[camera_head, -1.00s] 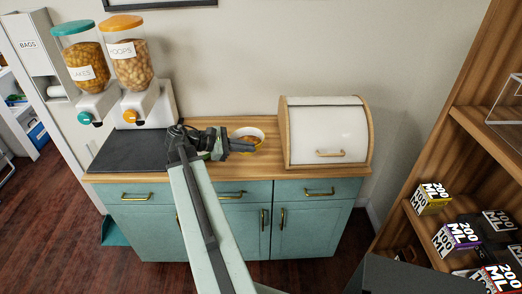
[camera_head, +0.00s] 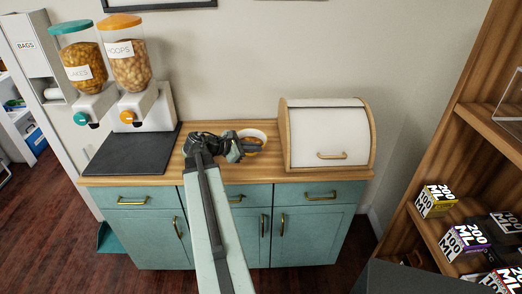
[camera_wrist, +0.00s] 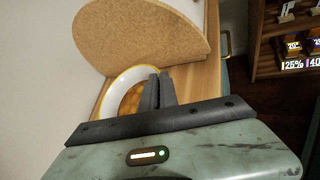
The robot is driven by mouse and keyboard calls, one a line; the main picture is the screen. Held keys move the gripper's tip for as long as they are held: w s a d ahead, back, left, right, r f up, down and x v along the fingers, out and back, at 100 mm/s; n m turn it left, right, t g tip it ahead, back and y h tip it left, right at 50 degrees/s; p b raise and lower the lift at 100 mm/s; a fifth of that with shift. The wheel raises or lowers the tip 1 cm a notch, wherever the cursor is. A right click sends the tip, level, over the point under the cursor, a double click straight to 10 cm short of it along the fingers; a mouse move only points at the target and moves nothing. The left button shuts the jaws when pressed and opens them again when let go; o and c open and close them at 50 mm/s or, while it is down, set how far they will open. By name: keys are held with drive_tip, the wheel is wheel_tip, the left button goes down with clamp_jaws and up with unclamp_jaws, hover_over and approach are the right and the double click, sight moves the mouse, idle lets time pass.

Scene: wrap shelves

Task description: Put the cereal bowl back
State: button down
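The cereal bowl (camera_head: 256,135) is white inside with a yellow-orange rim and holds orange-brown cereal. It sits on the wooden counter, left of the bread box. My gripper (camera_head: 235,148) is at the bowl's near left side in the head view. In the wrist view the bowl (camera_wrist: 109,95) lies left of my gripper's dark fingers (camera_wrist: 159,91), which cover its right rim. The fingers look close together at that rim. Whether they are closed on it, or the rim just lies behind them, I cannot tell.
The bread box (camera_head: 325,135), with a white front, stands right of the bowl. Two cereal dispensers (camera_head: 149,105) and a dark mat (camera_head: 130,152) are on the left. A wooden shelf (camera_head: 425,225) with several labelled boxes is at the right. Bare counter lies in front of the bowl.

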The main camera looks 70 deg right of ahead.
drive_tip(key=shift+s+d, duration=0.25)
drive_tip(key=shift+d, duration=0.35)
drive_tip(key=f+b, duration=0.4)
drive_tip(key=shift+s+d, duration=0.1)
drive_tip(key=shift+d, duration=0.15)
drive_tip(key=shift+r, duration=0.2)
drive_tip(key=shift+f, duration=0.2)
drive_tip(key=c, duration=1.6)
unclamp_jaws()
